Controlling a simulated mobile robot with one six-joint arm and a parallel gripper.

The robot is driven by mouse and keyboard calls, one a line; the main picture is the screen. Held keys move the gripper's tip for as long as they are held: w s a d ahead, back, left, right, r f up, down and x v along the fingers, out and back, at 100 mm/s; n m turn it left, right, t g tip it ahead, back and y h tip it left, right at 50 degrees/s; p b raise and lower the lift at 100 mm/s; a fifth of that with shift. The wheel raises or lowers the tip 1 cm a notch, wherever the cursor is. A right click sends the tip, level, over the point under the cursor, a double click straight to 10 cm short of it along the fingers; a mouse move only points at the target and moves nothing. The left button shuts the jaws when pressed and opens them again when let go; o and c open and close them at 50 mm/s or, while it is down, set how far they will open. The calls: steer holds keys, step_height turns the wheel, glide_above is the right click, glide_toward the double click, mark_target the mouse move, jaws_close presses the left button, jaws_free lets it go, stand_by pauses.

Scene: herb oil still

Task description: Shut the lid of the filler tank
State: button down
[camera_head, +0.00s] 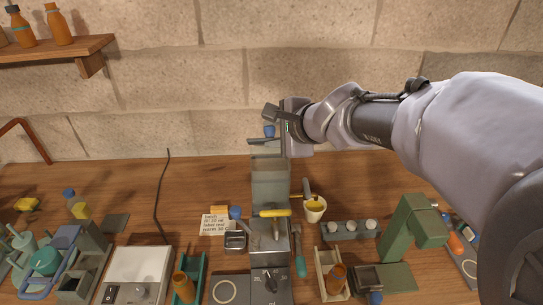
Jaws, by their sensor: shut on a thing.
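The filler (270,262) stands at the middle of the bench, with its grey tank (270,185) at the back. My gripper (263,127) is above and behind the tank, near the wall, with its dark fingers pointing left. A small blue part (269,131), which looks like the knob of the tank lid, shows between the fingers. My gripper is shut on it. The lid's panel is hard to make out behind and below the fingers, so I cannot tell its exact angle. A yellow-handled lever (275,213) crosses the filler in front of the tank.
A yellow-filled cup (314,209) and a green-handled tool (300,263) stand right of the filler. A note card (214,224) and a small metal tin (235,242) lie left. A green press (411,235) stands at the right. The stone wall (225,105) is close behind.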

steer(key=shift+s+f+b, duration=0.25)
steer(key=shift+f+b, duration=0.5)
steer(key=shift+b, duration=0.05)
steer(key=shift+s+f+b, duration=0.35)
steer(key=shift+s+b, duration=0.15)
steer(key=shift+b, duration=0.5)
steer(key=shift+s+f+b, duration=0.85)
steer(key=shift+s+b, duration=0.05)
steer(key=shift+b, duration=0.15)
steer(key=c, duration=1.2)
jaws_free()
steer(key=shift+o, duration=0.2)
steer(key=shift+w, duration=0.25)
